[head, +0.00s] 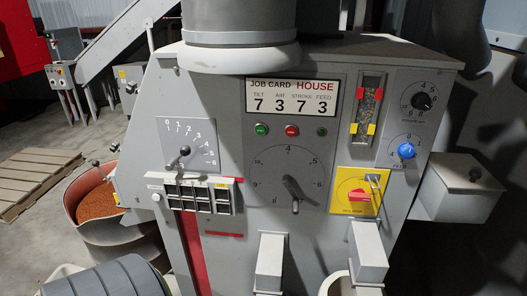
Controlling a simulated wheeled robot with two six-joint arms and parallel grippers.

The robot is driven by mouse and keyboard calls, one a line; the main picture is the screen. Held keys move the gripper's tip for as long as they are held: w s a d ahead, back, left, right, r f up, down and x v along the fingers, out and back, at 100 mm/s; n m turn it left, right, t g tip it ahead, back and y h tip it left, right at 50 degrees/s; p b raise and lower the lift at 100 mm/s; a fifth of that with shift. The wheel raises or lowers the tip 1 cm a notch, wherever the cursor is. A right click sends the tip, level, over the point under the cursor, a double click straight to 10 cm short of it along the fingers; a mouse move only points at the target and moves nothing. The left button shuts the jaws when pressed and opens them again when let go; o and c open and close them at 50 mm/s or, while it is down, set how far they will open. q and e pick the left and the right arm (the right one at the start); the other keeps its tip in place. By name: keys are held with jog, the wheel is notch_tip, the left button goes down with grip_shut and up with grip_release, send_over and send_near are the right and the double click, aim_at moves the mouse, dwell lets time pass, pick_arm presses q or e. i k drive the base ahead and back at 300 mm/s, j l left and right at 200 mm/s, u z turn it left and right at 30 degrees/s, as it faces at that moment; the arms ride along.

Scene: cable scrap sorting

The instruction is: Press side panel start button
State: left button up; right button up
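A grey machine front fills the middle of the head view. A green button (261,129), a red button (291,131) and a darker green button (321,132) sit in a row under the job card display (291,97), which reads 7 3 7 3. A switch box (199,195) with several dark windows projects at the machine's left, with a small round white button (156,197) at its left end. No start label is legible, so I cannot tell which button is the side panel start. Neither gripper is recognisable in view.
A grey box (462,199) juts out right. A bin (76,214) holds orange granules.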

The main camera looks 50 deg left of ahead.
aim_at(260, 130)
jog(key=u, duration=1.35)
